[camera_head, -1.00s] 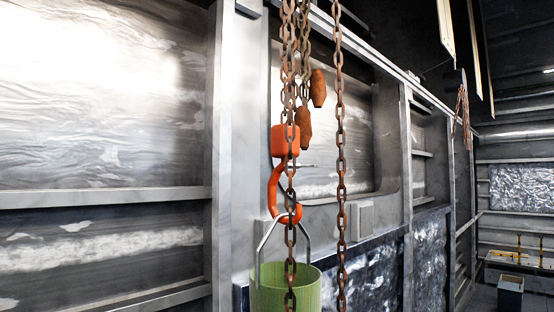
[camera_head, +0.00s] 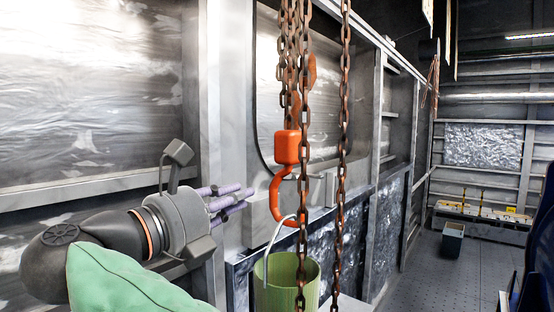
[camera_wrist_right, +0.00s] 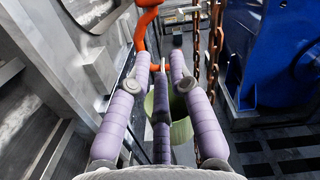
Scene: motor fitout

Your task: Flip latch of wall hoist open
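The wall hoist's orange block (camera_head: 287,147) and curved hook (camera_head: 276,192) hang on rusty chains in the head view. A thin grey bar, seemingly the latch, sticks out right near the hook's top (camera_head: 292,177). A green bucket (camera_head: 272,296) hangs from the hook by its grey handle (camera_head: 272,240). My right gripper (camera_head: 246,198) is left of the hook, its purple fingers spread, empty and pointing toward it. In the right wrist view, the orange hook (camera_wrist_right: 140,38) is beyond the spread fingertips (camera_wrist_right: 160,66); the latch is not clear there. My left gripper is not in view.
Rusty chains (camera_head: 343,120) hang in front and to the right of the hook. A ribbed metal wall (camera_head: 90,110) stands behind. A dark bin (camera_head: 453,240) is on the floor far right. A blue machine (camera_wrist_right: 265,50) shows in the right wrist view.

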